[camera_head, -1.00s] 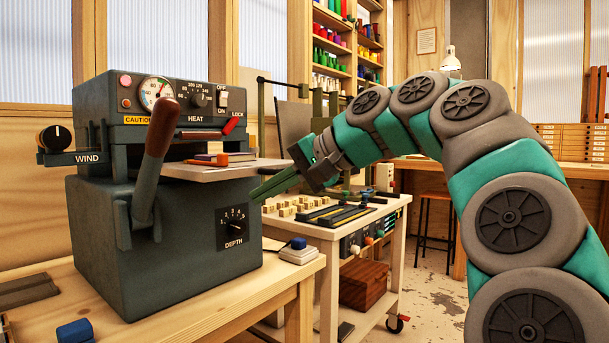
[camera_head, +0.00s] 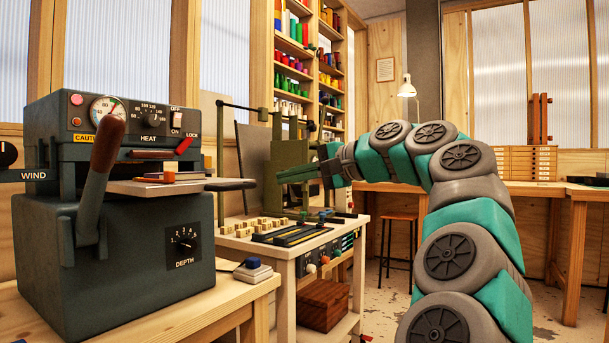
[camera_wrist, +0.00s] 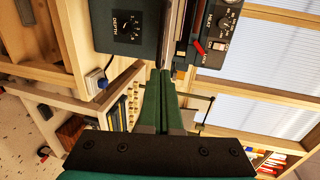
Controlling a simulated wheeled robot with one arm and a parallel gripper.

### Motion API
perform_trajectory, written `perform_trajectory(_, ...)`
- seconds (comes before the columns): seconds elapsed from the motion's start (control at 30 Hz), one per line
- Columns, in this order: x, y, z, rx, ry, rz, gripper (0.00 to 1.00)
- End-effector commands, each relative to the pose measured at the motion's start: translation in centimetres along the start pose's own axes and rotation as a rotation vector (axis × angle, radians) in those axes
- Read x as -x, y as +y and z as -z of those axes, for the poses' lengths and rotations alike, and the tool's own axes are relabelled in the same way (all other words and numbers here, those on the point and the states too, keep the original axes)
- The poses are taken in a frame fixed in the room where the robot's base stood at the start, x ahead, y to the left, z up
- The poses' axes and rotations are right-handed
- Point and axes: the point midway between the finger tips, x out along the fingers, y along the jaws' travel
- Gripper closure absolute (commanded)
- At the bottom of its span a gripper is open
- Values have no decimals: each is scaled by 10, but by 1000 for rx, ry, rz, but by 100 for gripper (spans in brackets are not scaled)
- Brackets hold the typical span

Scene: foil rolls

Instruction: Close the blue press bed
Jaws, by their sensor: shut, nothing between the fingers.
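The blue-grey press (camera_head: 110,240) stands on a wooden bench at the left, with its dial panel on top. Its bed, a flat pale plate (camera_head: 135,188), sticks out of the slot between the upper and lower housings. My gripper (camera_head: 280,177) is shut and empty, to the right of the press and apart from the bed. In the wrist view my gripper's green fingers (camera_wrist: 160,75) point toward the press body (camera_wrist: 132,35), which is seen turned on its side.
A low cart (camera_head: 345,238) with wooden type blocks (camera_head: 250,226) stands behind the bench. A green press (camera_head: 290,165) stands behind my gripper. A small pad with a blue knob (camera_head: 252,265) sits on the bench edge. Open floor lies to the right.

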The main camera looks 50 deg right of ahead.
Motion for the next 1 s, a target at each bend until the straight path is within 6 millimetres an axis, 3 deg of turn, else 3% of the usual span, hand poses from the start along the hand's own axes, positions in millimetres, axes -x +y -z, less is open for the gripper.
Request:
perform_trajectory(0.2, -42, 0, -1, 1, -1, -2, 100)
perform_trajectory(0.4, -66, 0, -1, 1, -2, -1, 100)
perform_trajectory(1.0, -77, -1, -1, 1, -1, -1, 100)
